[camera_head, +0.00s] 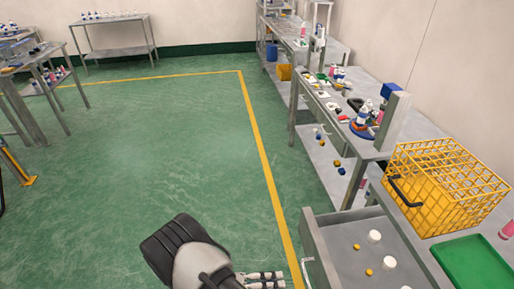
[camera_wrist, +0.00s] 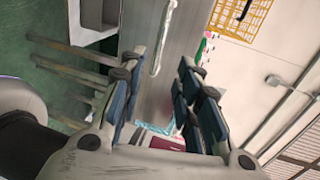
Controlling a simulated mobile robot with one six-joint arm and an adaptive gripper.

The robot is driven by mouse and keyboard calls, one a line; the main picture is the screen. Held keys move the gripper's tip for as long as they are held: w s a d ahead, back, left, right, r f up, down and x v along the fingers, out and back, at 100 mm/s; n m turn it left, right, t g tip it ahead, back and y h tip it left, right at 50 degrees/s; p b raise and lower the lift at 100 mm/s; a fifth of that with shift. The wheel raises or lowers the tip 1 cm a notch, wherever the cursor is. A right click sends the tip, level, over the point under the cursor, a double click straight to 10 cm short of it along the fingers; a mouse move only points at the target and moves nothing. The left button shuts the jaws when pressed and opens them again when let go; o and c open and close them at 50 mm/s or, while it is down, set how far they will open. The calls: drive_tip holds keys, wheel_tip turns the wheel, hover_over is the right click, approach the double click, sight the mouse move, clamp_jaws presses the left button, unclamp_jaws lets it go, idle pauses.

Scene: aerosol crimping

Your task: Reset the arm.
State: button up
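My gripper (camera_head: 264,279) shows at the bottom of the head view, at the end of my dark and grey arm. It hangs above the green floor, left of the open drawer. In the wrist view my gripper (camera_wrist: 160,95) has its blue-padded fingers spread apart, with nothing held between them. Most of my arm lies outside the head view.
An open grey drawer (camera_head: 318,247) holds white and orange pieces. A yellow wire crate (camera_head: 440,185) and a green tray (camera_head: 472,264) sit on the right bench. Cluttered benches run along the right wall.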

drive_tip(key=d+r+m+g+y, duration=0.2)
drive_tip(key=r+m+y, duration=0.2)
drive_tip(key=r+m, duration=0.6)
drive_tip(key=d+r+m+g+y, duration=0.15)
drive_tip(key=r+m+y, duration=0.5)
drive_tip(key=r, duration=0.65)
drive_tip(key=s+d+r+m+t+y, duration=0.1)
drive_tip(key=s+r+m+t+y, duration=0.1)
drive_tip(key=s+r+m, duration=0.4)
drive_tip(key=s+d+r+m+t+y, duration=0.2)
drive_tip(key=s+r+m+t, duration=0.3)
drive_tip(key=m, duration=0.9)
wheel_tip(320, 180, up, 3)
drive_tip(key=shift+s+f+y, duration=0.15)
drive_tip(key=shift+s+y, duration=0.3)
drive_tip(key=shift+y, duration=0.1)
drive_tip(key=shift+m, duration=0.25)
